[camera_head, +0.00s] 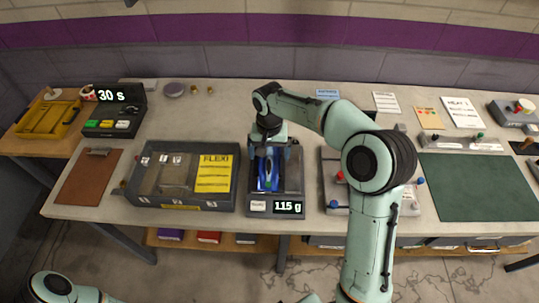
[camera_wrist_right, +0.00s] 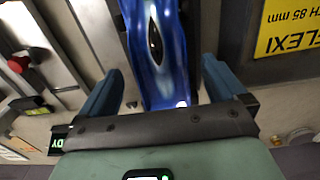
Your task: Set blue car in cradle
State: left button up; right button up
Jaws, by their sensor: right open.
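The blue car (camera_head: 267,180) lies lengthwise in the left part of a dark grey cradle unit (camera_head: 249,199), whose display reads 115 g. Its near end shows; my right gripper (camera_head: 269,150) hides the far end. In the right wrist view the blue car (camera_wrist_right: 158,50) lies between the two fingers of my right gripper (camera_wrist_right: 163,75). The fingers are open, with a gap visible on each side of the car. My left gripper is out of view; only part of my left arm shows at the bottom left.
A grey bin with a yellow FLEXI label (camera_head: 213,173) stands close on the left. A grey panel with red and blue knobs (camera_head: 335,165) is on the right, partly behind my arm. A green mat (camera_head: 475,187) lies farther right. A timer (camera_head: 113,110) reads 30 s.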

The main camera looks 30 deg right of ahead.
aim_at(269, 158)
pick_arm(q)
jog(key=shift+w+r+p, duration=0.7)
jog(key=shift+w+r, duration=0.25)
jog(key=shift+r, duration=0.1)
pick_arm(e)
notch_tip(269, 158, up, 10)
jog(key=shift+r, duration=0.25)
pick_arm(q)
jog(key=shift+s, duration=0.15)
pick_arm(e)
jog(key=shift+f, duration=0.1)
